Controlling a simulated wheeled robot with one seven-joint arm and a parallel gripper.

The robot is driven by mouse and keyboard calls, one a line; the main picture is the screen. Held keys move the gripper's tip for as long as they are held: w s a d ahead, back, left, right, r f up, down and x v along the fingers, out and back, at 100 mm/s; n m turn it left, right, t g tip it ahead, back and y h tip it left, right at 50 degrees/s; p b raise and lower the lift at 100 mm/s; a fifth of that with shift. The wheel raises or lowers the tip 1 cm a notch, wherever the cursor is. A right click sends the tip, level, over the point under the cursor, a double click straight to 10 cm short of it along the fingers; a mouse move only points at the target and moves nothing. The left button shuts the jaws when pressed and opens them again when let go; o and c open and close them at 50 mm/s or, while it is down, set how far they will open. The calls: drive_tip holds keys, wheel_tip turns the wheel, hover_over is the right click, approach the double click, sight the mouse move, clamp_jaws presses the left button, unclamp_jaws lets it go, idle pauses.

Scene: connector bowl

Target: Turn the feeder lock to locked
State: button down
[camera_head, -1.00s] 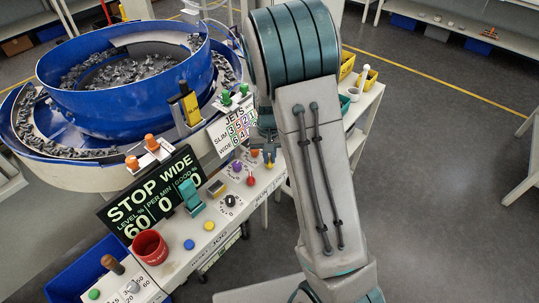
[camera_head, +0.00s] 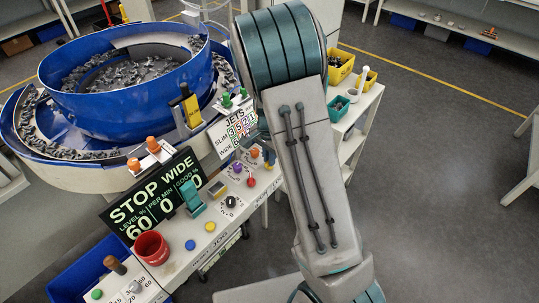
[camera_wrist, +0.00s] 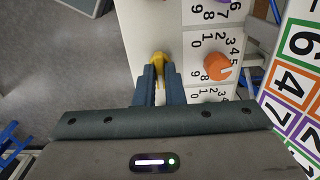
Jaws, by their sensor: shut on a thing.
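The feeder lock appears to be the small yellow lever (camera_wrist: 158,58) on the white panel's edge in the wrist view; its label cannot be read. My gripper (camera_wrist: 158,76) is shut on this lever, with both blue-grey fingers close around it. In the head view the yellow lever (camera_head: 270,165) shows small at the far right end of the control panel, and my fingers are mostly hidden behind my arm. Whether the lever stands at locked cannot be told.
An orange dial (camera_wrist: 217,66) with numbers sits just right of the fingers. The coloured number board (camera_wrist: 297,75) stands further right. In the head view the blue bowl feeder (camera_head: 125,110), the STOP WIDE display (camera_head: 150,200) and a red cup (camera_head: 150,247) are left.

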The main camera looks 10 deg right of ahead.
drive_tip(key=m+p, duration=0.2)
drive_tip(key=m, duration=0.3)
drive_tip(key=shift+r+m, duration=0.1)
drive_tip(key=shift+m, duration=0.2)
drive_tip(key=shift+m+p, duration=0.7)
drive_tip(key=shift+m, duration=0.8)
drive_tip(key=c, duration=1.5)
unclamp_jaws()
wheel_tip(320, 180, up, 14)
drive_tip(key=shift+d+f+b, duration=0.1)
drive_tip(key=shift+f+b, duration=0.05)
drive_tip(key=shift+b, duration=0.2)
